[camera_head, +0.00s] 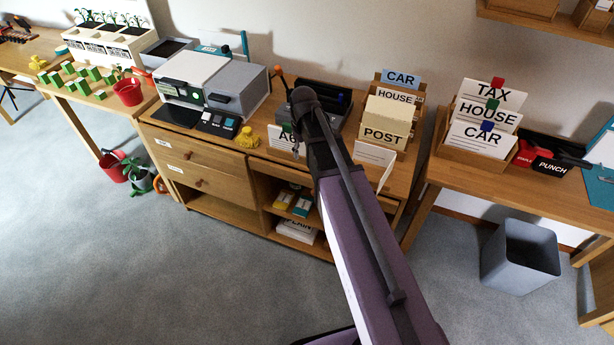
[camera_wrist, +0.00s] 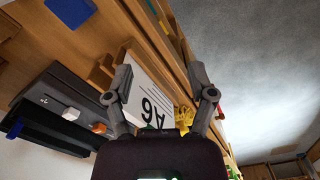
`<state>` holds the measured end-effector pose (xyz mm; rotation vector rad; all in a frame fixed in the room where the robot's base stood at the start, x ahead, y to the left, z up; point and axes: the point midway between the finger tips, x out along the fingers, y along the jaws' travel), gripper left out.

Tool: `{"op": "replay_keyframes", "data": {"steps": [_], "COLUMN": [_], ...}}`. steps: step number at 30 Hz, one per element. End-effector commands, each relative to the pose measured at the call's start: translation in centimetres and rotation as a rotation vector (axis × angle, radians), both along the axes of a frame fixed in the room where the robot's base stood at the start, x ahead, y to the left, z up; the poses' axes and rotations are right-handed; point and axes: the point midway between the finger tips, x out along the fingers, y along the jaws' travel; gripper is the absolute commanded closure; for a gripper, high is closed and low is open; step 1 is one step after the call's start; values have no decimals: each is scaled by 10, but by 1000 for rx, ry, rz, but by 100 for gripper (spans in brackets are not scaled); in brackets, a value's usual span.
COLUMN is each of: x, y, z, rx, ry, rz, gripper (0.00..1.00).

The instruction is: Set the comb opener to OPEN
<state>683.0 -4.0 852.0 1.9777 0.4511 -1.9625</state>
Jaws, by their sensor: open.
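A dark grey machine (camera_head: 335,93), which looks like the comb opener, stands on the wooden cabinet top, partly hidden behind my arm. In the wrist view the dark machine (camera_wrist: 62,93) is at the left, seen tilted, with a white knob (camera_wrist: 70,113) and an orange knob (camera_wrist: 98,128) on its face. No OPEN marking is readable, so its setting cannot be told. My gripper (camera_wrist: 160,76) is open, its two fingers spread with nothing held. It is to the side of the machine, with a white A6 card (camera_wrist: 150,90) beyond the fingers.
A letter rack (camera_head: 385,132) with CAR, HOUSE and POST cards stands to the right of the machine. An orange-tipped lever (camera_head: 279,72) rises near the machine. A bin (camera_head: 520,258) stands on the floor.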

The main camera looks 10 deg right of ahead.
Motion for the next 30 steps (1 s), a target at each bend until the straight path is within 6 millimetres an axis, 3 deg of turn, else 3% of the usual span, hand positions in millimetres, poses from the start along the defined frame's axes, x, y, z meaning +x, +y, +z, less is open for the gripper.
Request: {"op": "replay_keyframes", "data": {"steps": [6, 15, 30], "x": [-22, -42, -47], "y": [1, 2, 2], "z": [-23, -40, -43], "rx": [1, 1, 1], "ry": [1, 2, 3], "rz": [-60, -125, -144], "gripper": [29, 29, 29]}}
